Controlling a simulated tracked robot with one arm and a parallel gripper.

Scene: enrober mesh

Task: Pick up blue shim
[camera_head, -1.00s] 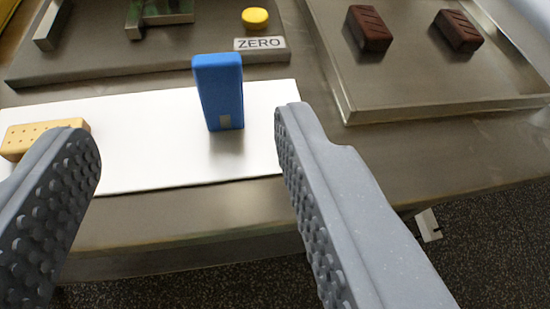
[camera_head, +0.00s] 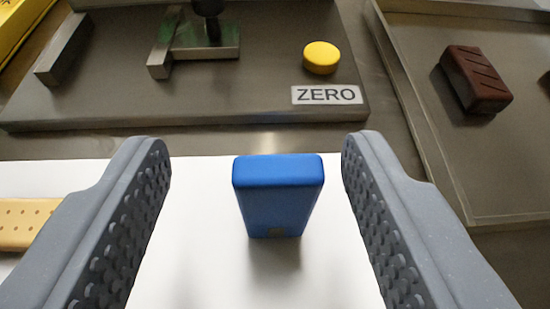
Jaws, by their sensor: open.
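The blue shim (camera_head: 278,195) stands upright on a white sheet (camera_head: 190,265), near the middle of the view. A small grey patch shows low on its near face. My gripper (camera_head: 257,150) is open, with one studded grey finger on each side of the shim. There is a visible gap between each finger and the shim, and nothing is held. The shim is slightly closer to the right finger in the picture.
A tan biscuit (camera_head: 25,222) lies on the sheet at left, partly behind the left finger. Behind is a metal plate (camera_head: 270,70) with a fixture (camera_head: 190,50), a yellow button (camera_head: 321,57) and a ZERO label (camera_head: 326,95). A tray (camera_head: 440,180) at right holds chocolate bars (camera_head: 476,78).

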